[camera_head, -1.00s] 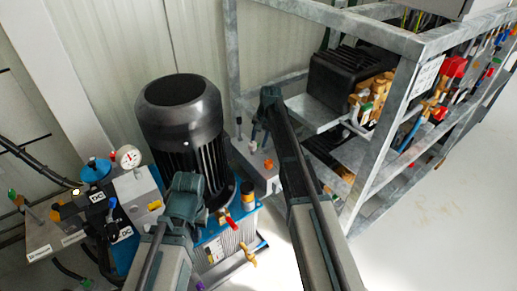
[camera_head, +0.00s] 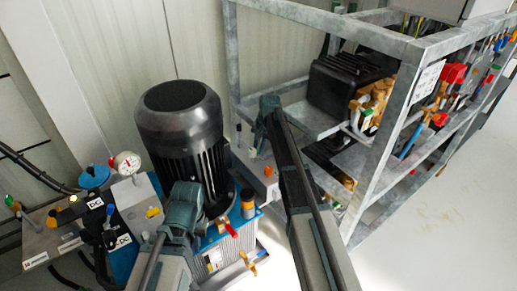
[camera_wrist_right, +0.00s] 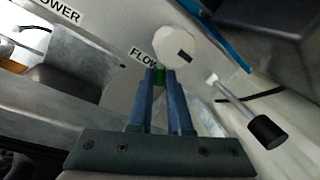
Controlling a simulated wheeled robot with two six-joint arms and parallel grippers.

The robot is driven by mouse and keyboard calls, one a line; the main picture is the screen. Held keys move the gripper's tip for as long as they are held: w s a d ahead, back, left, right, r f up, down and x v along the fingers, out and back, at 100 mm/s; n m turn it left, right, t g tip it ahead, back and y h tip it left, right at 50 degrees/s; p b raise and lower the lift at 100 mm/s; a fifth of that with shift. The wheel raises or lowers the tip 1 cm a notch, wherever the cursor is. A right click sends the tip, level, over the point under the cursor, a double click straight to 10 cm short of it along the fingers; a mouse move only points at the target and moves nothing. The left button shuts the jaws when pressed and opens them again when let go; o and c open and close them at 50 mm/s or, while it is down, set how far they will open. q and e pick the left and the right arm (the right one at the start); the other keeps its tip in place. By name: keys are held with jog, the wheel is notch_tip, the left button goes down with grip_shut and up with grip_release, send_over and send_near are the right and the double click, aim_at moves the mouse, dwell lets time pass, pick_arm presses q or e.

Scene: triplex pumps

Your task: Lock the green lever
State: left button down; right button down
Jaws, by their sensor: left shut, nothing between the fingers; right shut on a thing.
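In the right wrist view, a small green piece (camera_wrist_right: 160,76) shows between the fingertips of my right gripper (camera_wrist_right: 163,74), which is shut on it. I take this to be the green lever; most of it is hidden by the fingers. It sits beside a white round knob and the "FLOW" label on a pale panel (camera_wrist_right: 105,70). In the head view, my right gripper (camera_head: 264,135) is at the grey block right of the motor; its fingertips are hard to make out. My left gripper (camera_head: 186,205) is shut and empty in front of the motor, its tips mostly hidden.
A black motor (camera_head: 180,115) stands between the arms. A pressure gauge (camera_head: 127,161) and valve blocks are at left. A galvanized frame (camera_head: 375,170) with pumps stands at right. A black-ended lever (camera_wrist_right: 266,130) is close right of my right fingers. The floor at right is clear.

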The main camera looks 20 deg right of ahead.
jog(key=shift+w+a+n, duration=0.1)
jog(key=shift+a+n, duration=0.05)
jog(key=shift+n, duration=0.35)
jog(key=c, duration=0.8)
grip_release()
jog(key=shift+c, duration=0.2)
notch_tip(320, 180, up, 14)
jog(key=s+d+p, duration=0.1)
jog(key=d+p, duration=0.1)
jog(key=p, duration=1.1)
jog(key=shift+s+f+p, duration=0.2)
jog(key=shift+s+p, duration=0.05)
jog(key=shift+p, duration=0.05)
jog(key=shift+d, duration=0.1)
